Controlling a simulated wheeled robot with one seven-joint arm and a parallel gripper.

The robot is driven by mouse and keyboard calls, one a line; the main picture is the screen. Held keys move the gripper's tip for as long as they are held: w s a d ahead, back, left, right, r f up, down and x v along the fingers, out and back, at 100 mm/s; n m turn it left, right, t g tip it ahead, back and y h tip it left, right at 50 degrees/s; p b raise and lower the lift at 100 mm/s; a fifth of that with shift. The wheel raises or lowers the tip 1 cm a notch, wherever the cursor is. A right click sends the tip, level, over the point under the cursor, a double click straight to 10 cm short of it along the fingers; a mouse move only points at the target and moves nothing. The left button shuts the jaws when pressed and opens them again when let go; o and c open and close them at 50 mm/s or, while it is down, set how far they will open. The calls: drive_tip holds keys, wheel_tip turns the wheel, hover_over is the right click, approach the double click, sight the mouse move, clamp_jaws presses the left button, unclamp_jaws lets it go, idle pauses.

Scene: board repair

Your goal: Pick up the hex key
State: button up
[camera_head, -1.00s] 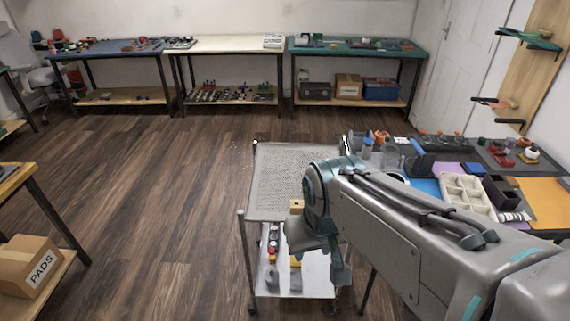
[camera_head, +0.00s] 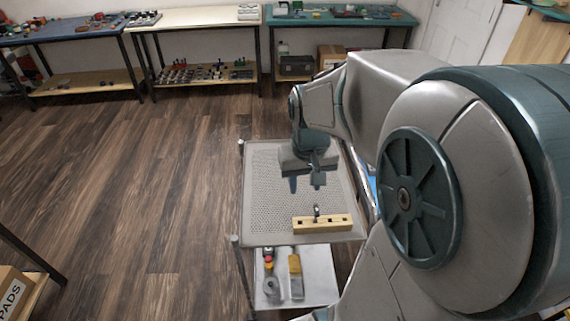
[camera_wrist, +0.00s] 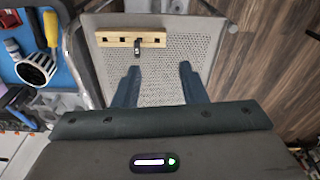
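A small dark upright piece, which looks like the hex key (camera_head: 316,212), stands in a wooden block with several square holes (camera_head: 335,224). The block lies on the perforated top of a grey cart (camera_head: 270,200), near its front edge. In the wrist view the hex key (camera_wrist: 137,47) shows at the near side of the block (camera_wrist: 115,40), its lower part in or against the block. My gripper (camera_head: 306,184) hangs above the cart top, behind the block in the head view. Its two fingers (camera_wrist: 158,80) are well apart with nothing between them, and the hex key is beyond them.
The cart's lower shelf (camera_head: 318,270) holds several small items, among them a grey and yellow one (camera_head: 295,278). In the wrist view a blue mat (camera_wrist: 60,22) with a yellow-handled tool lies beside the cart. The rest of the cart top is clear.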

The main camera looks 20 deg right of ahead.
drive_tip(key=m+g, duration=0.1)
hover_over(317, 209)
wheel_tip(317, 209, down, 5)
wheel_tip(317, 209, down, 14)
drive_tip(key=shift+r, duration=0.15)
clamp_jaws()
